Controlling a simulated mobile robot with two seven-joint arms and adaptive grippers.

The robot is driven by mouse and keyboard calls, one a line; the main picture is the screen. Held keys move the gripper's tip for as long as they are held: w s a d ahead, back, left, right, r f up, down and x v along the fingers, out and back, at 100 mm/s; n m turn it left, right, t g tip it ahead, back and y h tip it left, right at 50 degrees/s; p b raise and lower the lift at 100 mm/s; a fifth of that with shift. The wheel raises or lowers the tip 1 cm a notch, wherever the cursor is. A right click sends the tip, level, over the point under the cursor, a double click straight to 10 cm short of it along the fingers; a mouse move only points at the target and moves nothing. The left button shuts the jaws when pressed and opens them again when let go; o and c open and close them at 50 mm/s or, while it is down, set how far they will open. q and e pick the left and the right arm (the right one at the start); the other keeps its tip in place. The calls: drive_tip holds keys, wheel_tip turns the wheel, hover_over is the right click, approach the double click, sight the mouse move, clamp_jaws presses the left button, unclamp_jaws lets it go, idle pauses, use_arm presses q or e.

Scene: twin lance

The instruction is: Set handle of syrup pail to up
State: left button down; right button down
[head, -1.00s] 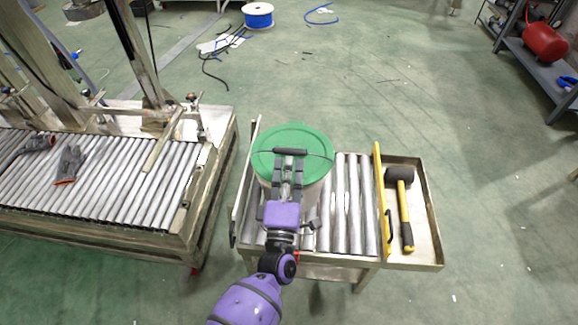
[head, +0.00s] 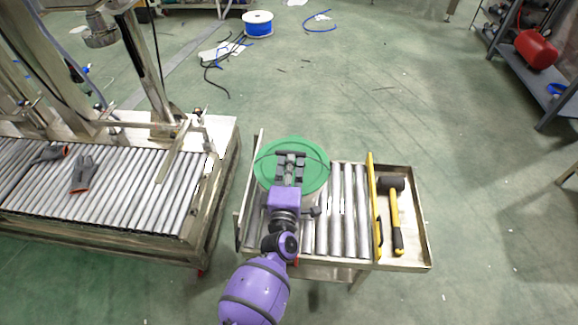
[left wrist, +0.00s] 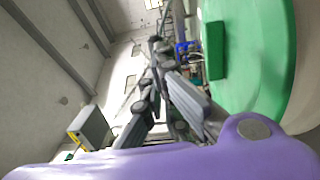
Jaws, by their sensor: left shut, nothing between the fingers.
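The syrup pail, with its round green lid (head: 316,165), stands upright on a small roller stand. My left gripper (head: 290,154) lies over the lid in the head view, its dark fingers shut and empty. The arm covers the near part of the lid and most of the pail's front. In the left wrist view the fingers (left wrist: 158,48) point away beside the lid (left wrist: 262,55), which fills the right side; a darker green block stands out from it. I cannot make out the pail's handle or its position. My right gripper is in neither view.
The roller stand (head: 349,205) has a yellow bar (head: 375,205) at its right. Beyond it, a tray (head: 415,235) holds a mallet (head: 395,205). A large roller conveyor (head: 130,195) with gloves on it is at left. The floor behind the pail is clear nearby.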

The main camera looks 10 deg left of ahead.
use_arm(q)
drive_tip(key=shift+w+a+r, duration=0.1)
drive_tip(key=shift+w+r, duration=0.05)
drive_tip(key=shift+w, duration=0.5)
drive_tip(key=shift+w+r, duration=0.15)
drive_tip(key=shift+w, duration=0.4)
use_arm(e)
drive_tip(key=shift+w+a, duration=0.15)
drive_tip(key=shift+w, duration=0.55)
use_arm(q)
drive_tip(key=shift+r, duration=0.1)
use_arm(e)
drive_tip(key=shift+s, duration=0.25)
